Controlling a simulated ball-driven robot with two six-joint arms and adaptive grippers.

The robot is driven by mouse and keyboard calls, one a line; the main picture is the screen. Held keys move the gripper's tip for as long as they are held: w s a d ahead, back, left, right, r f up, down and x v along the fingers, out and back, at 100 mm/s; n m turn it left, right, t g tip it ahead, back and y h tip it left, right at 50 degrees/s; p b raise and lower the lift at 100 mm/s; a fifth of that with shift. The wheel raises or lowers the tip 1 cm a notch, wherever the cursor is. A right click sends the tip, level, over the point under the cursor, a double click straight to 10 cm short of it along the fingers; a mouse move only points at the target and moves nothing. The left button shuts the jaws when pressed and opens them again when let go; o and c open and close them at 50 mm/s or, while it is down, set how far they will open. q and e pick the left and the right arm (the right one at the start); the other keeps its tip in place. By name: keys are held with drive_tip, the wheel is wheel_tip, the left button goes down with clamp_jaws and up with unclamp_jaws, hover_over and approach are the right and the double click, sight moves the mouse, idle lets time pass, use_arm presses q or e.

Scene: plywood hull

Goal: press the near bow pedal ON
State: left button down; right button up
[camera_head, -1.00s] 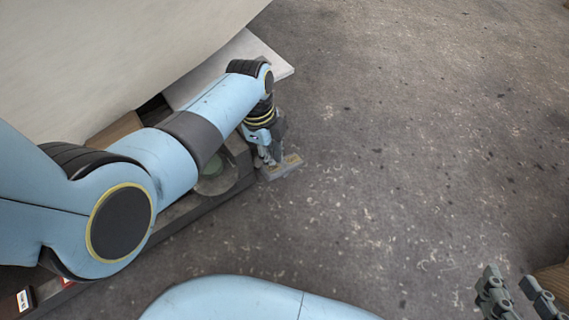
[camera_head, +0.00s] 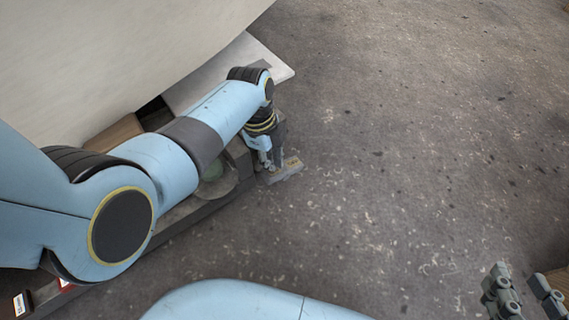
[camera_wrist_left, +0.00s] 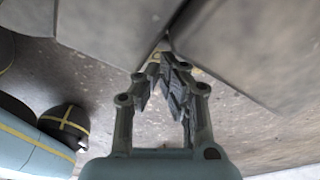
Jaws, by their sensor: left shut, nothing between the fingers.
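The near bow pedal (camera_head: 288,172) is a small grey plate with a yellowish mark, low beside the dark base rail in the head view. My left gripper (camera_head: 268,167) points down at its left part, with closed fingertips at or just over the plate. I cannot tell for certain whether they touch. In the left wrist view the closed fingers (camera_wrist_left: 163,58) hold nothing and cover most of what lies beyond their tips. My right gripper (camera_head: 523,292) is at the lower right of the head view, fingers apart and empty, far from the pedal.
The large pale hull (camera_head: 110,50) fills the upper left. A light flat panel (camera_head: 270,66) sticks out under it. The speckled floor (camera_head: 410,150) at right is clear.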

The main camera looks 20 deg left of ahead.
use_arm(q)
drive_tip(key=shift+f+b, duration=0.95)
drive_tip(key=shift+f, duration=0.65)
use_arm(e)
drive_tip(key=shift+s+f, duration=0.2)
drive_tip(key=shift+f, duration=0.4)
drive_tip(key=shift+s+f, duration=0.15)
drive_tip(key=shift+f, duration=0.4)
use_arm(q)
drive_tip(key=shift+r, duration=0.1)
use_arm(e)
drive_tip(key=shift+r, duration=0.1)
use_arm(q)
drive_tip(key=shift+w+r+p, duration=0.1)
drive_tip(key=shift+r+p, duration=0.8)
drive_tip(key=shift+r, duration=0.05)
wheel_tip(320, 180, up, 5)
drive_tip(key=p, duration=0.5)
use_arm(e)
wheel_tip(320, 180, up, 8)
drive_tip(key=w, duration=0.2)
drive_tip(key=shift+t, duration=0.4)
drive_tip(key=shift+w, duration=0.1)
